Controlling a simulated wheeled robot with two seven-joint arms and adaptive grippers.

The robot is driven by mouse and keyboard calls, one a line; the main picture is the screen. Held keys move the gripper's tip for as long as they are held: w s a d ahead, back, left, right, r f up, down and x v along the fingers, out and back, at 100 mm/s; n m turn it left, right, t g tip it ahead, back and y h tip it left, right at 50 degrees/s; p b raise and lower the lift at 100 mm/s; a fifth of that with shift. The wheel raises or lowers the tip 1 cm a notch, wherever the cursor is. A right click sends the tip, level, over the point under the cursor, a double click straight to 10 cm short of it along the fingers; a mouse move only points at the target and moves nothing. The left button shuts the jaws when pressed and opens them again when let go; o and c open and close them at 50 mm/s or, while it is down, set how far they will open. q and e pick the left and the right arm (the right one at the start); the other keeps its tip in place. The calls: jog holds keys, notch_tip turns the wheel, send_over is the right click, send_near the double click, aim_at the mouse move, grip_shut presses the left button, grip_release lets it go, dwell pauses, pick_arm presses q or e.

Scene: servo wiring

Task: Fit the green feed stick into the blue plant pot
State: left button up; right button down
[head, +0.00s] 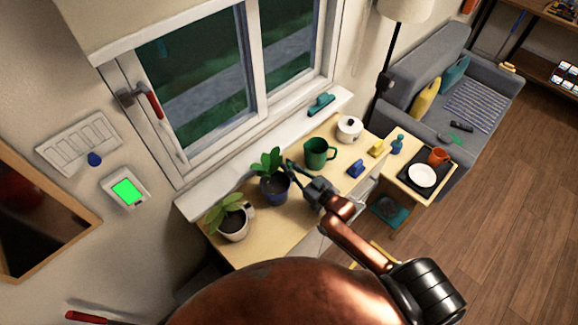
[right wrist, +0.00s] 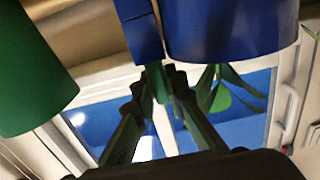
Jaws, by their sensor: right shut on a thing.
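The blue plant pot (head: 274,190) stands on the wooden table near the window and holds a leafy green plant (head: 267,160). In the right wrist view the pot (right wrist: 232,28) is close, beside a narrow blue block-like part (right wrist: 138,38). My right gripper (head: 291,169) is at the pot's right side. In the right wrist view the gripper (right wrist: 160,88) is shut on the green feed stick (right wrist: 156,80), of which only a short piece shows. The stick's end meets the blue part; I cannot tell whether it is inside. My left gripper is not in view.
A white pot with a plant (head: 234,224) is to the left. A blue item (head: 356,169) and a lidded white pot (head: 349,129) stand to the right.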

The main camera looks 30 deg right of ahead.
jog(key=shift+f, duration=0.3)
jog(key=c, duration=1.9)
grip_release()
jog(key=v, duration=1.2)
jog(key=shift+r, duration=0.1)
